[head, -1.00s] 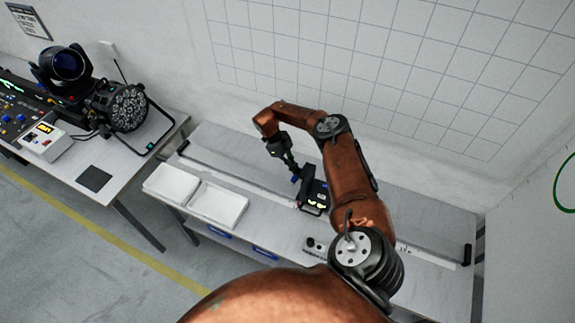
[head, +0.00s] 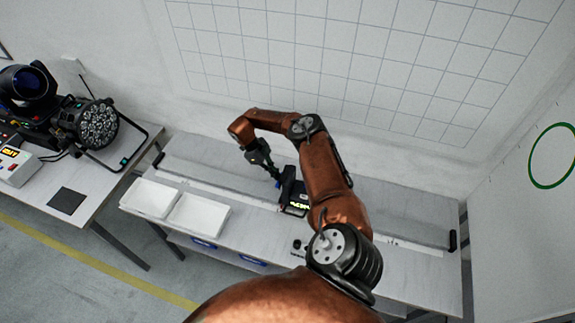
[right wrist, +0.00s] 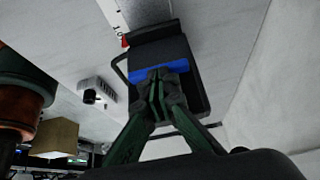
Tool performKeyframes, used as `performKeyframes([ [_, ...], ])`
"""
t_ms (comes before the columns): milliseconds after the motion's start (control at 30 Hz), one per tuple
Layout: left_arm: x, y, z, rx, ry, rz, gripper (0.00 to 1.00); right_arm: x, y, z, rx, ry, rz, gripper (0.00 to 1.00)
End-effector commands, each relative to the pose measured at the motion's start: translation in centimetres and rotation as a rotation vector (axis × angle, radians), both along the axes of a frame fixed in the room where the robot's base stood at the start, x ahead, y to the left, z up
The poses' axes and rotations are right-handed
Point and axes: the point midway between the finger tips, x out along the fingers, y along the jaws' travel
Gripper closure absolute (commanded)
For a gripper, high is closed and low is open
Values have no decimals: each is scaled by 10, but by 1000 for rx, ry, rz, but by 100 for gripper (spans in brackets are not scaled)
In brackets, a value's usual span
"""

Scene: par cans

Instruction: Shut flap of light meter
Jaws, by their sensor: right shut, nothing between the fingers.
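The light meter (head: 298,208) is a small black device with a lit yellowish display, standing on the grey bench partly behind my right arm. A black panel rises behind its display; I cannot tell how far the flap is open. In the right wrist view a black body (right wrist: 158,50) with a blue strip (right wrist: 160,72) fills the space ahead of the fingers. My right gripper (head: 277,181) is shut and empty, at the left side of the meter. In the right wrist view its fingertips (right wrist: 160,76) overlap the blue strip; contact is unclear. My left gripper is out of view.
Two white trays (head: 228,212) lie on the bench (head: 400,215) left of the meter. A small grey box with black knobs (head: 299,247) sits near the front edge. Stage lights (head: 98,124) stand on the left table.

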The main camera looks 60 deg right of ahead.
Motion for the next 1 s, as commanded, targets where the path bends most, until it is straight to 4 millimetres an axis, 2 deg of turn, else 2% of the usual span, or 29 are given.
performKeyframes([
  [267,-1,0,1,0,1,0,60,0,0,0,0,0,0,100],
  [767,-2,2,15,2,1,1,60,-15,-5,3,0,1,0,100],
  [867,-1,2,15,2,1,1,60,-10,-4,9,0,-2,1,100],
  [1000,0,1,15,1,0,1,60,2,0,28,0,-4,1,100],
])
